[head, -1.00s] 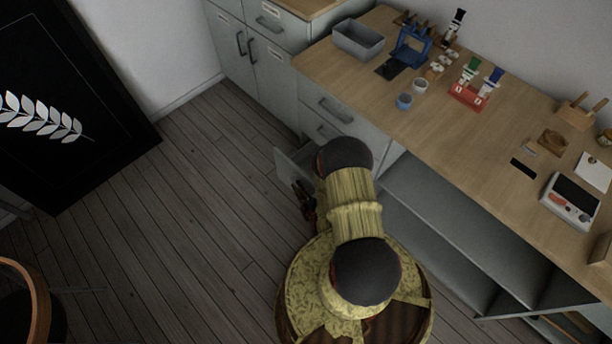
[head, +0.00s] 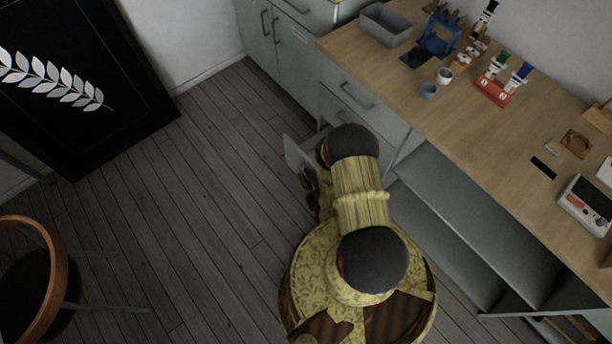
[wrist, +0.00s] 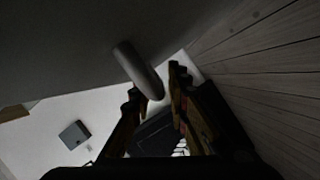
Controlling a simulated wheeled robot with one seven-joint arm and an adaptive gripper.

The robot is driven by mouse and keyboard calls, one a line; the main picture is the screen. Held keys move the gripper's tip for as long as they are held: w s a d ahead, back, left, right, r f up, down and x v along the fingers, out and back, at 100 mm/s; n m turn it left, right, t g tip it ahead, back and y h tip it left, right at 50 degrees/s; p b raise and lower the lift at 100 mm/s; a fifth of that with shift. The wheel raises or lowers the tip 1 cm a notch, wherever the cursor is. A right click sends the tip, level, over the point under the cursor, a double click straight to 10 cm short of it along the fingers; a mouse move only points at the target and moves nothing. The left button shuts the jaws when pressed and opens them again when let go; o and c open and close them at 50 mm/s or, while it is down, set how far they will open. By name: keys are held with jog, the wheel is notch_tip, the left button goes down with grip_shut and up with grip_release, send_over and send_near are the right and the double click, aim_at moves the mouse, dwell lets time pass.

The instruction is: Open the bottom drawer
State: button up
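The bottom drawer (head: 297,153) of the grey cabinet stands partly pulled out in the head view, its front clear of the cabinet face. My gripper (head: 309,184) is low at the outer side of this front, partly hidden by my arm. In the wrist view, the pale bar handle (wrist: 138,70) crosses the dark drawer front (wrist: 70,55). Its lower end reaches between the fingertips of my gripper (wrist: 154,84). The fingers are apart, with gaps beside the bar; firm contact cannot be made out.
Closed drawers (head: 350,97) sit above the pulled-out one. Open shelves (head: 450,225) are to the right under the wooden counter (head: 440,110). A round chair (head: 40,275) stands at lower left. The plank floor (head: 200,190) left of the drawer is clear.

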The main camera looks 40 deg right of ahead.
jog(key=shift+o, duration=1)
jog(key=shift+r, duration=0.2)
notch_tip(320, 180, up, 7)
jog(key=shift+w+d+r, duration=0.1)
jog(key=shift+w+r, duration=0.05)
jog(key=shift+r, duration=1.2)
